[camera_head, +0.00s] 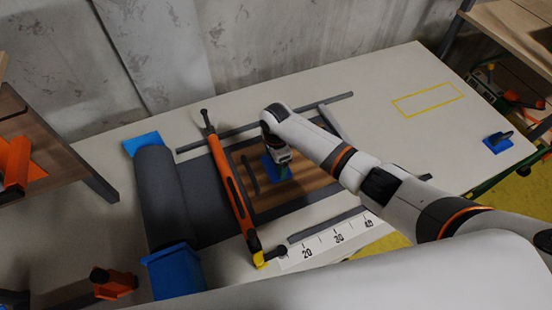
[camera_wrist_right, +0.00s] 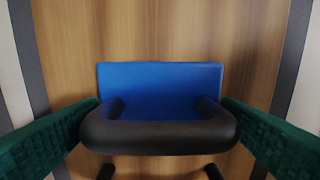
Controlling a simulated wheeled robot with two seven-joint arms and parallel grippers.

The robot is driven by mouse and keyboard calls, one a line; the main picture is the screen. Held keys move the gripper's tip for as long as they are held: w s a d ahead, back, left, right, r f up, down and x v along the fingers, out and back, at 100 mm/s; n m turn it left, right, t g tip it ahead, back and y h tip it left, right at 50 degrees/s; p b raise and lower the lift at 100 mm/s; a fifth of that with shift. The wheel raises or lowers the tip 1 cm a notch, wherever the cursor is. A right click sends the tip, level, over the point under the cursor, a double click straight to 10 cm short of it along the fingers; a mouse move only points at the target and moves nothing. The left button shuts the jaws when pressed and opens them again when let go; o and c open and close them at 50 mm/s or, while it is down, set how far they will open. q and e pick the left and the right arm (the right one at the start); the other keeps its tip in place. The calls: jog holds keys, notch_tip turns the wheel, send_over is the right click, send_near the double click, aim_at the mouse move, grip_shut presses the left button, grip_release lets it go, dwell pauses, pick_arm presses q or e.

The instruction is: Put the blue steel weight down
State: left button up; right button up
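The blue steel weight (camera_wrist_right: 160,85) is a flat blue block with a black bar handle (camera_wrist_right: 160,132). In the head view the weight (camera_head: 269,166) is over the wooden board, partly hidden by my right gripper (camera_head: 284,172). In the wrist view the green fingers of my right gripper (camera_wrist_right: 160,125) meet both ends of the handle and are shut on it. I cannot tell whether the weight touches the board. My left gripper is not in view.
Grey strips frame the wooden board (camera_head: 306,181). An orange bar tool (camera_head: 232,185) and a dark roll (camera_head: 163,195) lie left of it. A ruler strip (camera_head: 325,240) is in front. Another blue weight (camera_head: 497,142) and a yellow outline (camera_head: 428,99) are at right, with clear table between.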

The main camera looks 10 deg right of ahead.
jog(key=shift+o, duration=1.2)
jog(key=shift+r, duration=0.15)
notch_tip(320, 180, up, 12)
jog(key=b, duration=0.1)
